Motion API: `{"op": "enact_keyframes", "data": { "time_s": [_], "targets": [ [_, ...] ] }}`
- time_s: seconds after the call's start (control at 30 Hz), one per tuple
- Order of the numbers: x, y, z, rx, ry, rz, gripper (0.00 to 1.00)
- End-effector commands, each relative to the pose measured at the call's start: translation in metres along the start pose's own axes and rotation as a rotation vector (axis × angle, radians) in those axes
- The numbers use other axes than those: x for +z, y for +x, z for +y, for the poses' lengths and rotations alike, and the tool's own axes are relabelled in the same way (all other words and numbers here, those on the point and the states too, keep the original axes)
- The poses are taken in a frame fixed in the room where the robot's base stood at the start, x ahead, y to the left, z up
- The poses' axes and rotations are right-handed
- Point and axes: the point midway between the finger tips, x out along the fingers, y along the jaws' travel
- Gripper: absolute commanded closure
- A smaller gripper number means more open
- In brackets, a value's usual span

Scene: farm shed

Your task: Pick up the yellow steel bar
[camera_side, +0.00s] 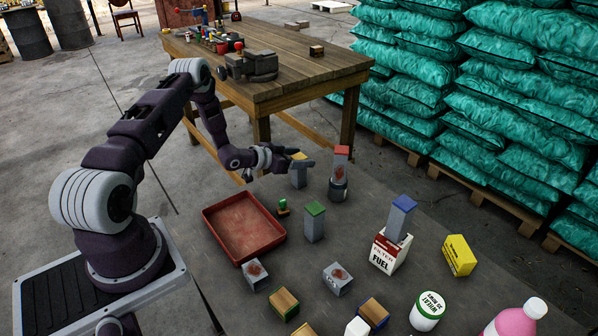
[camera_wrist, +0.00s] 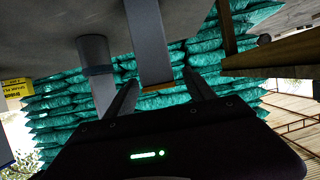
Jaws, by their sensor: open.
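The yellow steel bar is a grey upright bar (camera_side: 299,178) with a yellow top, standing on the grey work surface. My gripper (camera_side: 303,163) is open at the bar's upper end, its fingers pointing right and partly covering it. In the wrist view, which looks upside down, the bar (camera_wrist: 149,40) hangs from the top of the picture. Its yellow-orange end lies between the two open fingertips (camera_wrist: 161,80). I cannot tell whether either finger touches it.
A red-topped bar (camera_side: 340,160) stands in a dark round holder close to the right. A green-topped bar (camera_side: 314,223) stands nearer the camera, beside a red tray (camera_side: 209,233). A blue-topped bar (camera_side: 400,218) stands in a fuel box (camera_side: 385,253). A wooden table (camera_side: 290,88) is behind.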

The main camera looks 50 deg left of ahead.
Motion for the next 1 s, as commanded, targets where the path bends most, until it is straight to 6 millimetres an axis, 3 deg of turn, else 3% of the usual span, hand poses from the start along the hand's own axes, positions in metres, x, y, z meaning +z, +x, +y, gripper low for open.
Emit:
{"op": "enact_keyframes", "data": {
  "time_s": [0.1, 0.4, 0.83, 1.0],
  "targets": [
    [0.000, 0.000, 0.000, 0.000, 0.000, 0.000, 0.39],
    [0.000, -0.001, 0.000, 0.000, 0.000, -0.001, 0.98],
    [-0.002, -0.001, 0.000, -0.001, 0.001, 0.001, 1.00],
    [-0.025, -0.010, -0.001, -0.002, 0.002, 0.003, 1.00]
  ]
}}
